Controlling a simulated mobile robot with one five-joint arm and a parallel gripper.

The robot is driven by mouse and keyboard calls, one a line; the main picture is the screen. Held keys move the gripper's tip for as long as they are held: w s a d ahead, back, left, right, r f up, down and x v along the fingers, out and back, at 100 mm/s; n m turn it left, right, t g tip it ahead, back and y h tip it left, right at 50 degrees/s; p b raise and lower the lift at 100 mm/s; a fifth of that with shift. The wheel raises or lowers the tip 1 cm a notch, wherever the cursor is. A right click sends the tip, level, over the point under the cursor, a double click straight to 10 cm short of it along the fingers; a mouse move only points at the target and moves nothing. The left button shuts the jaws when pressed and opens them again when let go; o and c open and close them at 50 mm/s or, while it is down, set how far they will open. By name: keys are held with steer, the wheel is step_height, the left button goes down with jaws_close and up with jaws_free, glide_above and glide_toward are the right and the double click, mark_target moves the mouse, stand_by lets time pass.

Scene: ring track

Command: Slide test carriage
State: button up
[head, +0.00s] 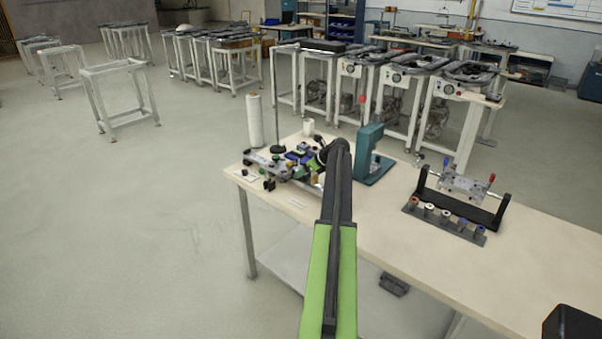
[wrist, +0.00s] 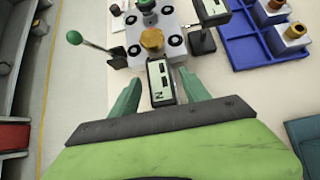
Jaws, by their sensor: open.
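In the wrist view a silver plate (wrist: 140,45) with black round parts at its corners carries a brass knob (wrist: 152,40) and a green knob (wrist: 146,5); it looks like the test carriage, though I cannot be sure. A small dark box with a pale marked face (wrist: 160,80) stands just in front of it. My gripper (wrist: 161,88) is open, its two green fingers apart on either side of this box; contact cannot be told. In the head view my arm hides the fingers and part of the cluttered fixture (head: 290,165) on the bench.
A green-knobbed lever (wrist: 90,43) stands left of the plate, and a blue tray (wrist: 265,45) lies at right. On the bench (head: 420,245) are a teal press (head: 372,155), a black stand with a silver block (head: 462,187) and a white roll (head: 255,120). Open floor lies left.

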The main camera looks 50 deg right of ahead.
steer(key=p+v, duration=1)
steer(key=v, duration=0.6)
steer(key=shift+a+r, duration=0.1)
